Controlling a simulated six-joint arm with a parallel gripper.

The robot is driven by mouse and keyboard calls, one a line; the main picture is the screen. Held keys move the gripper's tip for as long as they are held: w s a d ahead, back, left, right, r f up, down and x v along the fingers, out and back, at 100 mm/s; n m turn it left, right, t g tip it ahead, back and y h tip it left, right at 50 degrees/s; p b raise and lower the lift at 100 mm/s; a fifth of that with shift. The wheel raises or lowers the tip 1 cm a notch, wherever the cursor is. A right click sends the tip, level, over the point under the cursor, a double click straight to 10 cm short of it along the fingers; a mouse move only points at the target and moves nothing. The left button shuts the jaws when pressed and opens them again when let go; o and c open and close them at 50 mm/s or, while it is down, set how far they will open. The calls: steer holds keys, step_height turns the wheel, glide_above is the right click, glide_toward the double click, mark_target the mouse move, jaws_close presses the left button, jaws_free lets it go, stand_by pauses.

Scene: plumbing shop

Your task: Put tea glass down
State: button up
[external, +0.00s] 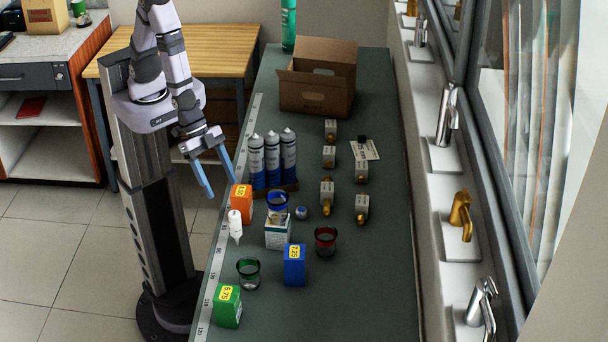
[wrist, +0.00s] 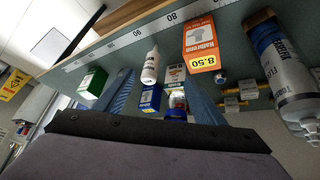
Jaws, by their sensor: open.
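Three tea glasses stand on the green bench. The blue-rimmed glass (external: 277,203) sits on top of a white box (external: 277,233); it also shows small between my fingers in the wrist view (wrist: 177,100). The red-rimmed glass (external: 326,241) stands to the right of that box. The green-rimmed glass (external: 248,272) stands at the front left. My gripper (external: 219,186) is open with nothing between its blue fingers. It hangs above the bench's left edge, to the left of the blue-rimmed glass and apart from it. In the wrist view its fingers (wrist: 160,98) are spread.
An orange box (external: 241,203) and a white tube (external: 235,226) stand near my gripper. Several blue-and-grey cartridges (external: 272,160) stand behind. A blue box (external: 295,265) and green box (external: 227,306) are in front. A cardboard box (external: 318,95) is at the back. The front right bench is clear.

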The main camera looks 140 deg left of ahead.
steer(key=s+r+m+g, duration=0.1)
steer(key=s+r+g, duration=0.2)
steer(key=s, duration=0.4)
steer(key=s+r+m+g, duration=0.1)
steer(key=s+r+g, duration=0.2)
steer(key=s, duration=0.5)
steer(key=shift+d+r, duration=0.25)
steer(key=shift+r, duration=0.45)
step_height(320, 180, down, 7)
steer(key=b, duration=0.6)
steer(key=shift+r+b, duration=0.15)
steer(key=shift+b, duration=0.2)
stand_by(4.5)
